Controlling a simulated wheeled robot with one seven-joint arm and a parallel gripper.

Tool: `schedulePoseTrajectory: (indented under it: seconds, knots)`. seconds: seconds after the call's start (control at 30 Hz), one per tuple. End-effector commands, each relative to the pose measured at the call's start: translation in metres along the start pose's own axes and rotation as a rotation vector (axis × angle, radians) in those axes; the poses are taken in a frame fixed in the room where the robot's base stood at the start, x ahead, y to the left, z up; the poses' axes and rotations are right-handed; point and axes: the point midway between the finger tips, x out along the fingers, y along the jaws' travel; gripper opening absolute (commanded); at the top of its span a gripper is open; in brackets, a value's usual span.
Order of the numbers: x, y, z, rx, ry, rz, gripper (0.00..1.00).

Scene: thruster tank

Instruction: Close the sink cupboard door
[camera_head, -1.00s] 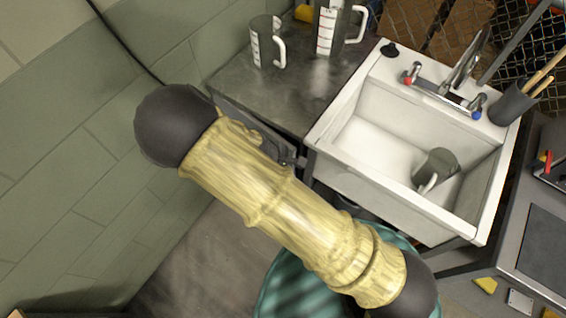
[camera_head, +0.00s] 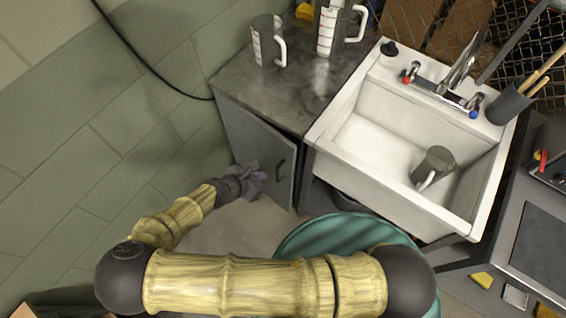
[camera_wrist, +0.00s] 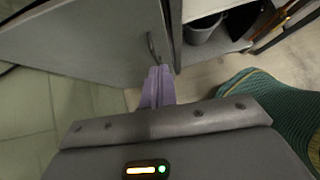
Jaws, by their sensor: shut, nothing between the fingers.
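The grey cupboard door (camera_head: 255,140) is under the worktop left of the sink. Its top edge runs along the worktop's front edge, so it looks shut or nearly shut; a small gap cannot be ruled out. Its dark handle (camera_head: 281,170) is near the right edge. The door (camera_wrist: 90,40) and handle (camera_wrist: 152,46) also show in the wrist view. My gripper (camera_head: 260,175) is shut and empty, with purple fingers close to the door just left of and below the handle. In the wrist view the fingertips (camera_wrist: 157,72) are below the handle; contact cannot be told.
The white sink (camera_head: 330,165) stands to the right, with open space below it holding a grey bucket (camera_wrist: 202,28). A teal ribbed drum (camera_head: 310,232) stands in front of the sink. Measuring jugs (camera_head: 266,45) stand on the worktop (camera_head: 300,95). A green wall (camera_head: 100,140) bounds the left.

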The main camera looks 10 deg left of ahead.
Motion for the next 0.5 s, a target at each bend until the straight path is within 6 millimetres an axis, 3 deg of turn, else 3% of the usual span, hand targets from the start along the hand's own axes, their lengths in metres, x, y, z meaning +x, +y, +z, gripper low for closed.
schedulePoseTrajectory:
  seconds: [0.5]
  knots:
    - [0.066, 0.0, -0.005, 0.001, 0.0, -0.001, 0.0]
